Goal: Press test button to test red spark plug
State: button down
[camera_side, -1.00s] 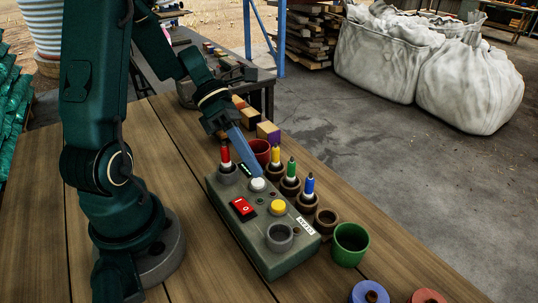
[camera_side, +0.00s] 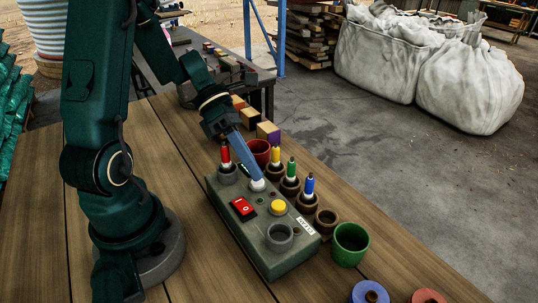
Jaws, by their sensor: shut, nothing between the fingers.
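The grey-green tester box (camera_side: 262,241) sits on the wooden table. The red spark plug (camera_side: 225,155) stands upright in the socket at the box's far left end. My gripper (camera_side: 261,177) is shut and empty, with its blue fingertips down on the white button (camera_side: 258,186), hiding part of it. The button is on the box's top near the red plug. The box also carries a red rocker switch (camera_side: 243,208), a yellow button (camera_side: 278,207) and an empty grey socket (camera_side: 279,237).
Yellow (camera_side: 275,156), green (camera_side: 291,168) and blue (camera_side: 309,186) plugs stand in brown holders right of the box; another brown holder (camera_side: 326,219) is empty. A red cup (camera_side: 259,148) and green cup (camera_side: 350,243) stand nearby. The table's front left is clear.

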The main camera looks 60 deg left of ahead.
jog(key=shift+f, duration=0.4)
dwell(0.6)
jog(key=shift+r, duration=0.85)
jog(key=shift+r, duration=2.5)
